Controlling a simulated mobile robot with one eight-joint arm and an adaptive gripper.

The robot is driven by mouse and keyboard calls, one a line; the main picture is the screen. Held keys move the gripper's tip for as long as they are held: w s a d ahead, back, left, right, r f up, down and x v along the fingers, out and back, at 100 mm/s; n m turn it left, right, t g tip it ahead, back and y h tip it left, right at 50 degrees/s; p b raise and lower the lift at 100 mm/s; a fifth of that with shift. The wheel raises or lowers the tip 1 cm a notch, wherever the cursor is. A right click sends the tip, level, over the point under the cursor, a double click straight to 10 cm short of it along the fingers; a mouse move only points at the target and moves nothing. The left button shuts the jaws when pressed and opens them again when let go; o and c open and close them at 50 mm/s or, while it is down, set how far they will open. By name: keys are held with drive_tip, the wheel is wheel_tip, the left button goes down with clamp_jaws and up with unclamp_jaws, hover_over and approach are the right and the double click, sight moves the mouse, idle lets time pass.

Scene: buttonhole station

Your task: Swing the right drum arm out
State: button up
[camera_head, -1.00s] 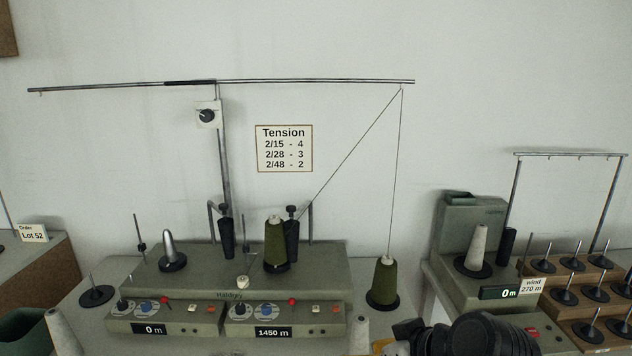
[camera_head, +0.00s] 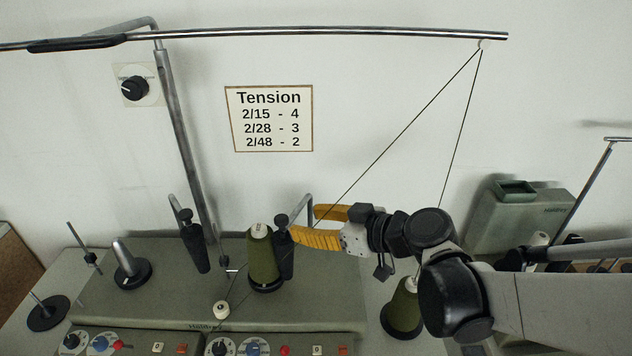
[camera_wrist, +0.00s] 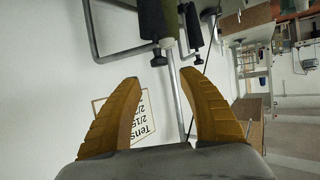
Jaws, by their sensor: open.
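The right drum arm (camera_head: 299,208) is a grey bent rod at the right back of the winding machine. Its black drum (camera_head: 284,257) stands against or very close to the green yarn cone (camera_head: 261,262); I cannot tell if they touch. My gripper (camera_head: 303,224), with yellow fingers, is at the rod's upper bend, coming from the right. The fingers are apart, and part of the rod shows at their tips. In the wrist view my gripper (camera_wrist: 172,80) is open with nothing clearly between the fingers; the bent rod (camera_wrist: 94,38) and drum (camera_wrist: 151,18) lie beyond the tips.
A thread runs from the overhead bar (camera_head: 400,35) down past my gripper, and another to a second green cone (camera_head: 404,308) below my arm. The left drum (camera_head: 194,248) stands away from the silver spindle (camera_head: 124,255). A tension sign (camera_head: 270,118) hangs on the wall.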

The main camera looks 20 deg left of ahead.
sight(282, 218)
drive_tip(key=b+x, duration=0.2)
drive_tip(key=x, duration=0.7)
drive_tip(key=shift+d, duration=0.1)
clamp_jaws()
